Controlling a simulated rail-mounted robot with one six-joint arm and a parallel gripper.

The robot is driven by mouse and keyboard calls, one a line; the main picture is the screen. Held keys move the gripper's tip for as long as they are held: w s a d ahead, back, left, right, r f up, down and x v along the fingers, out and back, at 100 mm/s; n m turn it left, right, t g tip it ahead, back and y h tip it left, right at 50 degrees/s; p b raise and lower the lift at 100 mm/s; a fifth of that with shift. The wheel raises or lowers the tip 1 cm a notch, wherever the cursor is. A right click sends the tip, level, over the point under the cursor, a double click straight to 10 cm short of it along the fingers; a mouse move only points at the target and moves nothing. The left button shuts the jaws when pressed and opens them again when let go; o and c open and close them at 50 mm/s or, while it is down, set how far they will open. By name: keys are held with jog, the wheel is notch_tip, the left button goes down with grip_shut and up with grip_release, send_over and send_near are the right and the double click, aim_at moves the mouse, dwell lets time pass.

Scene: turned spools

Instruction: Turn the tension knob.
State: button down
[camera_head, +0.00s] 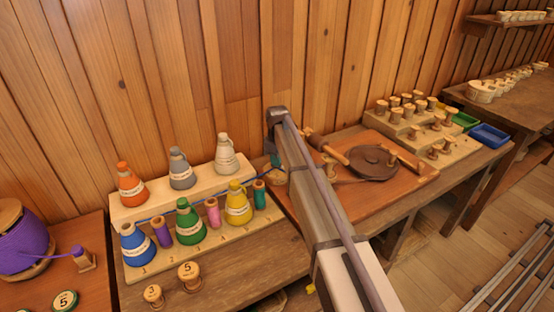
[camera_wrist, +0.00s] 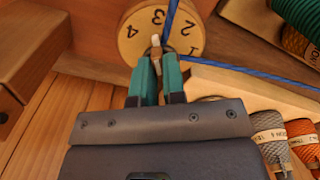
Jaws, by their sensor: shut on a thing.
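The tension knob (camera_wrist: 131,34) is a round wooden dial with dark numbers, 1 to 4 readable, at the top of the wrist view. A small pale grip piece (camera_wrist: 156,41) stands out from its face. My gripper (camera_wrist: 157,62) has two teal fingers, shut on that piece. A blue thread (camera_wrist: 172,14) passes over the dial and runs off to the right. In the head view my arm hides most of the knob; part of a wooden round (camera_head: 279,178) shows beside the teal fingertip (camera_head: 275,161).
A stepped wooden rack (camera_head: 125,210) of colored thread cones and spools stands left of my arm. Right of it, a board (camera_head: 405,182) holds a dark round plate (camera_head: 371,162). Further right are a peg rack (camera_head: 460,150) and green and blue trays (camera_head: 490,136).

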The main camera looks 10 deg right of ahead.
jog(key=n, duration=0.4)
jog(key=shift+n, duration=0.3)
jog(key=shift+w+n, duration=0.15)
jog(key=shift+n, duration=1.85)
jog(key=c, duration=1.2)
grip_release()
jog(key=shift+r, duration=0.1)
notch_tip(320, 180, up, 11)
jog(key=p, duration=1)
jog(key=shift+f+p, duration=0.2)
jog(key=shift+p, duration=0.2)
